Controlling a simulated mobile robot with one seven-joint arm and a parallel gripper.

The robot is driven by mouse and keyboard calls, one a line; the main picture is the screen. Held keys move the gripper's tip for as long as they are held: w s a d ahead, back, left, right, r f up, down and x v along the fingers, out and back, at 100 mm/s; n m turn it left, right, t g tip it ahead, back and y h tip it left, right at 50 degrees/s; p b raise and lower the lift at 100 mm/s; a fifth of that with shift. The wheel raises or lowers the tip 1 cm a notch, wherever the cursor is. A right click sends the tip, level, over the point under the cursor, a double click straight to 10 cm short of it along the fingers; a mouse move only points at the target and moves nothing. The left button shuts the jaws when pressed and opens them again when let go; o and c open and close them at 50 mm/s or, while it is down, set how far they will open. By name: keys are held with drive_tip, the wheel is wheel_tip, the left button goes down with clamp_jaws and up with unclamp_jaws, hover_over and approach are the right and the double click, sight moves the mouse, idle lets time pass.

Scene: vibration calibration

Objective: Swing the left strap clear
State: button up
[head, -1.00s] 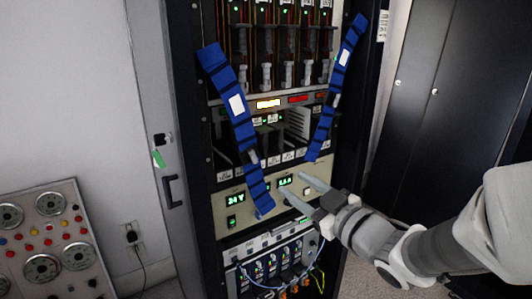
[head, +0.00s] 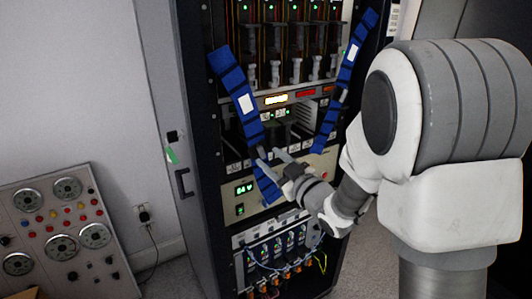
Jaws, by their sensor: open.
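The left strap (head: 232,79) is a blue band with dark stripes and a white label. It hangs slantwise across the front of the equipment rack, from upper left to its lower end in front of the panel with green digits. My gripper (head: 268,156) is open at the lower half of this strap, coming from the right. One finger overlaps the strap in the picture; I cannot tell whether they touch. The right strap (head: 344,75) is a similar blue band, slanting the other way at the rack's right side.
The dark rack (head: 203,150) holds card modules above and a cabled unit (head: 275,255) below. A door handle (head: 183,182) is on its left. A gauge panel (head: 60,225) stands at lower left. My arm covers much of the right side.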

sight(262, 152)
drive_tip(key=shift+x, duration=1.55)
clamp_jaws()
